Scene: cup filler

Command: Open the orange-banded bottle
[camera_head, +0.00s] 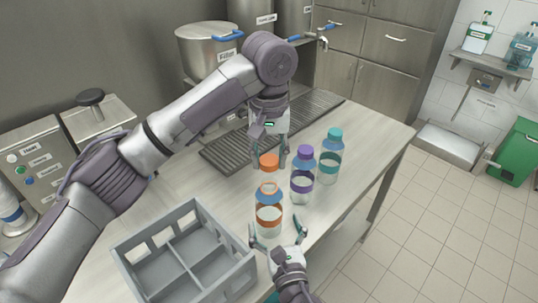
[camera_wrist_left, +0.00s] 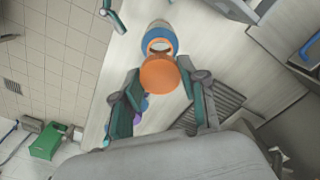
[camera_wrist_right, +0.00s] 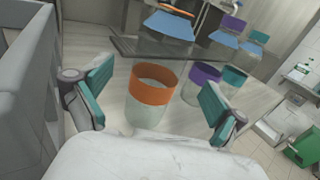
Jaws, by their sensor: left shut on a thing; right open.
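The orange-banded bottle (camera_head: 268,219) stands upright near the table's front edge, with a blue shoulder and a clear body. It also shows in the left wrist view (camera_wrist_left: 160,32) and right wrist view (camera_wrist_right: 150,86). Its orange cap (camera_head: 269,160) is off the neck, held just above it; the open neck ring shows beneath. My left gripper (camera_head: 269,157) is shut on this cap, which also shows in the left wrist view (camera_wrist_left: 159,75). My right gripper (camera_head: 276,229) is open, its fingers on either side of the bottle's lower body, apparently not clamped.
A purple-capped bottle (camera_head: 302,178) and a teal-capped bottle (camera_head: 329,158) stand close by to the right. A grey divided crate (camera_head: 184,213) sits at the left front. A ribbed drain grate (camera_head: 225,155) and a filler pot (camera_head: 207,45) lie behind.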

